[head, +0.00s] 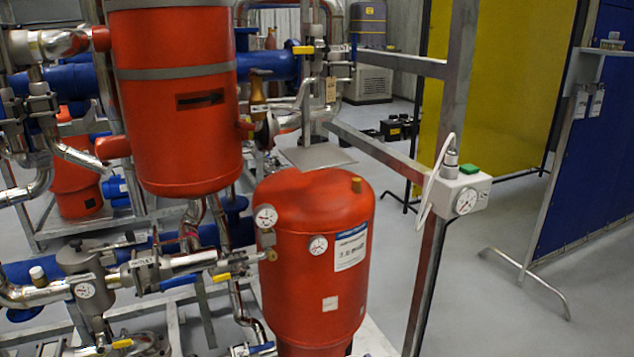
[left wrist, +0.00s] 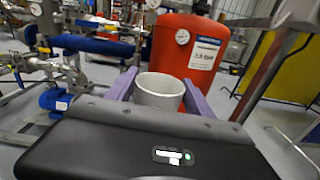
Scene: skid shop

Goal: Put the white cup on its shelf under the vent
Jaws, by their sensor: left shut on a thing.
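The white cup (left wrist: 159,98) is upright between the two purple fingers of my left gripper (left wrist: 158,90) in the left wrist view. The gripper is shut on it, and the cup's open rim faces up. Neither the cup nor my left gripper shows in the head view. A small flat grey plate (head: 316,157), which looks like the shelf, stands out beside a grey post, just behind the lower red tank. Pipes and valves (head: 310,95) are above it; I cannot tell which part is the vent. My right gripper is in no view.
The lower red tank (head: 316,260) stands in front of the plate, with gauges and a brass cap; it also shows in the left wrist view (left wrist: 190,50). A larger red tank (head: 178,110) is at left. A grey frame post (head: 440,150) carries a gauge box (head: 462,194). Open floor lies right.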

